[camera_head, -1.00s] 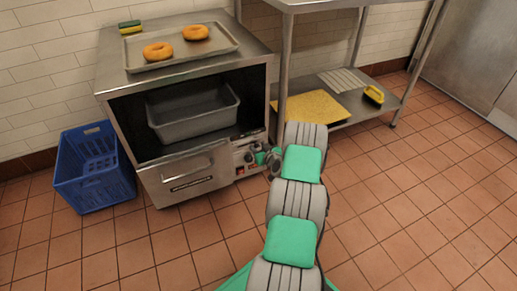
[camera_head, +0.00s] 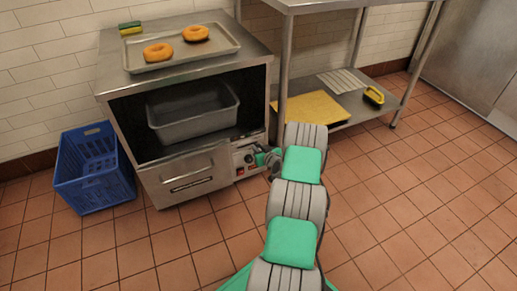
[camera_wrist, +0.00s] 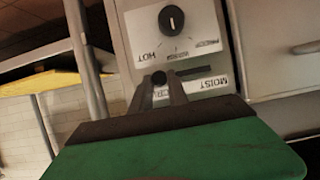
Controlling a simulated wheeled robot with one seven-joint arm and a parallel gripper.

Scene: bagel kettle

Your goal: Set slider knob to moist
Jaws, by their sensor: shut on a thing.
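The slider knob (camera_wrist: 158,77) is a small dark knob at the left end of a dark horizontal slot (camera_wrist: 196,72) in the wrist view. The panel appears upside down there. The "MOIST" label (camera_wrist: 209,83) is by the slot's right end; another label by the knob is partly hidden by my fingers. My gripper (camera_wrist: 159,82) has its two dark fingers on either side of the knob, shut on it. In the head view my gripper (camera_head: 260,157) is at the control panel (camera_head: 243,160) on the oven's front right, mostly hidden by my wrist.
A round dial (camera_wrist: 171,18) sits beside the slot. The oven (camera_head: 188,183) holds a grey pan (camera_head: 195,128); a tray (camera_head: 220,52) with two bagels lies on top. A blue crate (camera_head: 97,185) stands left, a steel table (camera_head: 288,90) right. The floor in front is clear.

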